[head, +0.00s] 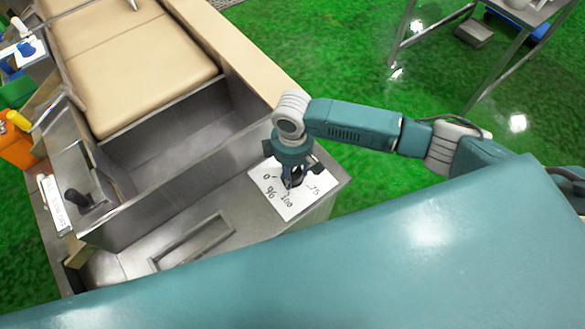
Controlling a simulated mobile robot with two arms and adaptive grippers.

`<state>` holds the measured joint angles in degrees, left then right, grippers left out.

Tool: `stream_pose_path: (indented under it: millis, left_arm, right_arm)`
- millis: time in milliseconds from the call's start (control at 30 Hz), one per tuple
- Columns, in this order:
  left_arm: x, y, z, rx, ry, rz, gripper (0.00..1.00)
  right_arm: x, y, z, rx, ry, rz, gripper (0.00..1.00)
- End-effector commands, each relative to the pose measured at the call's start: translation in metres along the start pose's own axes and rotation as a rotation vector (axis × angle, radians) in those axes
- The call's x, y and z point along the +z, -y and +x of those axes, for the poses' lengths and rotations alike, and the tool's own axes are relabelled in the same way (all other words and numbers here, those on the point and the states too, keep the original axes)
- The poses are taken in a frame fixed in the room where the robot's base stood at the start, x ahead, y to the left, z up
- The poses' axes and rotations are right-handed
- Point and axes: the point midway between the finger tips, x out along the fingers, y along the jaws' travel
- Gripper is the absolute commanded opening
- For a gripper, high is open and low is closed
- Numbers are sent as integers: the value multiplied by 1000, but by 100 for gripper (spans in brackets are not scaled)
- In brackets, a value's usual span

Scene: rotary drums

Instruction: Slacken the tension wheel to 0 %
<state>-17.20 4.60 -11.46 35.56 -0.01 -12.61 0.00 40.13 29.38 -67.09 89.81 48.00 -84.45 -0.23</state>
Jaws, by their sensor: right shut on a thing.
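A white dial plate (305,207) lies on the metal top near the right corner of the machine. It carries the marks 0, %, 100 and 75; other marks are covered. My right gripper (292,181) points down over the middle of this plate and is shut on the tension wheel. The wheel is almost wholly hidden by the gripper, so I cannot read its setting. My left gripper is not in view.
A metal trough (180,130) and a beige belt (130,65) lie left of the dial. A black knob (77,198) stands farther left, near an orange container (17,147). A metal table (515,18) stands at the top right. Green floor between is clear.

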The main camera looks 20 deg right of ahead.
Motion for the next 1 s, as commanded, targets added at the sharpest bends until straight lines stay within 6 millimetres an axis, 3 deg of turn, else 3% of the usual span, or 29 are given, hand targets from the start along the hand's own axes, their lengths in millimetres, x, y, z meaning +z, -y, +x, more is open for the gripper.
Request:
stream_pose_path:
  millis: [400, 1000]
  left_arm:
    - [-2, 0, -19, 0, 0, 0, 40]
    - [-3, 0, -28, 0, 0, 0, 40]
  right_arm:
    - [0, 0, -1, -1, 1, -396, 19]
    - [0, 0, 0, 0, 0, -966, 19]
